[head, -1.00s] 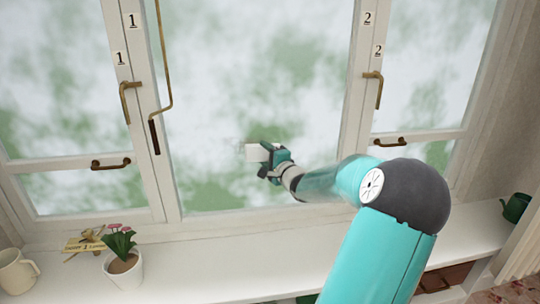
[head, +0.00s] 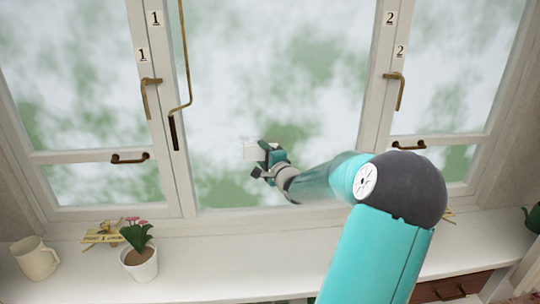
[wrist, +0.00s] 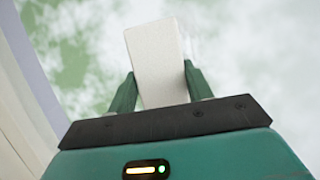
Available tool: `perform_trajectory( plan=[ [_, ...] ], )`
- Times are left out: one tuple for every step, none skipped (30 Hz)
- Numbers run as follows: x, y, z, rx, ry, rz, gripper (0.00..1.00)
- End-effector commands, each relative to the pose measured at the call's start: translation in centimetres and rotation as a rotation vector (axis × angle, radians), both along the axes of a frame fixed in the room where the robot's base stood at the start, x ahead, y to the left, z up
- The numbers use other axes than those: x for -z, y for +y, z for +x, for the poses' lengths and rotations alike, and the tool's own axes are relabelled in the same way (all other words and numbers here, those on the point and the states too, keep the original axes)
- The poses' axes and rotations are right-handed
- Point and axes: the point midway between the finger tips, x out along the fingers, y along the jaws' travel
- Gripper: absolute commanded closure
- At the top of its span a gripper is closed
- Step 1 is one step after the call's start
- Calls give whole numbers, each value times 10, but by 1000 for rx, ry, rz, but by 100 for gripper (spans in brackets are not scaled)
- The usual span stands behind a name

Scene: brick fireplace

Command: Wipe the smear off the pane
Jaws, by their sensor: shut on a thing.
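The middle pane (head: 300,90) is cloudy white and green. My gripper (head: 264,160) is at its lower left part, shut on a white block (head: 253,151). In the wrist view the block (wrist: 157,60) stands up between the two green fingers of my gripper (wrist: 160,92), with its far end toward the glass. Whether the block touches the glass is hard to tell. A faint greyish trace of the smear (head: 246,139) shows just above the block. The block and gripper may hide more of it.
A brass stay (head: 186,70) hangs along the left window post. Brass handles (head: 150,95) sit on the side frames. The sill's middle is clear.

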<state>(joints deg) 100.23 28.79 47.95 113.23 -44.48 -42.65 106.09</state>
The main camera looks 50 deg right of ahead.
Motion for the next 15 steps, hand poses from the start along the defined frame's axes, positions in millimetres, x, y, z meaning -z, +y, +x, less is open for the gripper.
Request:
perform_trajectory(
  plan=[
    [0,2,2,-1,0,0,71],
    [0,3,3,0,0,-1,71],
    [0,4,4,0,0,-1,71],
    [0,4,4,1,0,-1,71],
    [0,4,4,1,0,-1,71],
    [0,5,5,1,0,-1,71],
    [0,5,6,0,0,-1,71],
    [0,7,7,0,0,-1,71],
    [0,8,10,0,0,0,71],
    [0,10,12,-1,0,0,71],
    [0,12,14,-1,0,-1,71],
    [0,14,17,-1,0,-1,71],
    [0,15,18,0,0,-1,71],
    [0,16,21,-1,0,-1,71],
    [0,19,24,-2,0,-1,71]
  ],
)
